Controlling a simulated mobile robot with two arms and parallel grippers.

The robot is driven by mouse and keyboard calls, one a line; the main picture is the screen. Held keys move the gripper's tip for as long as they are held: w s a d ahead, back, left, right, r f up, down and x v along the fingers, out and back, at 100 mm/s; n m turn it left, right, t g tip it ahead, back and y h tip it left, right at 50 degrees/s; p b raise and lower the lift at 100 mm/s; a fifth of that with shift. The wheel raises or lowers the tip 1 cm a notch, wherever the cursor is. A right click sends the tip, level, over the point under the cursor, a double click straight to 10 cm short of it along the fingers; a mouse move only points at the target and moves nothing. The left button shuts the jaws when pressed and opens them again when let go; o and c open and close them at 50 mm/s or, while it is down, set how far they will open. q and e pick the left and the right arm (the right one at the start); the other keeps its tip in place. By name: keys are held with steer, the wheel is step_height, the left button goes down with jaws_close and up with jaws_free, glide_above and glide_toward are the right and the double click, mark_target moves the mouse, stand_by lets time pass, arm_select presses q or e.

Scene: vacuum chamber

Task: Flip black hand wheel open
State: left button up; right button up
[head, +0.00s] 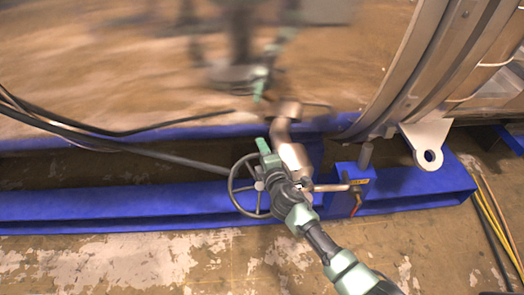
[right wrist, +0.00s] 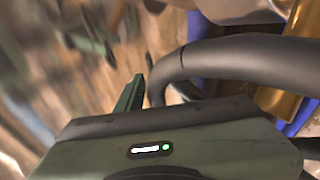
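The black hand wheel (head: 231,188) is in the middle of the head view, in front of the blue frame and beside a metal pipe. My right gripper (head: 264,151) is at the upper right part of the wheel and covers part of it. In the right wrist view the thick black rim of the wheel (right wrist: 235,58) curves close in front of the gripper body. One green finger of my right gripper (right wrist: 131,95) shows just left of the rim; the other finger is hidden. I cannot tell whether the fingers close on the rim. My left gripper is not in view.
A bent metal pipe (head: 291,150) stands behind the wheel. A blue frame (head: 120,207) runs across below the shiny chamber wall (head: 110,70), which mirrors my arm. Black cables (head: 120,146) hang at left. A blue block with a small lever (head: 356,183) is at right.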

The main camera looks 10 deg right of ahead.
jaws_close()
stand_by(1.4)
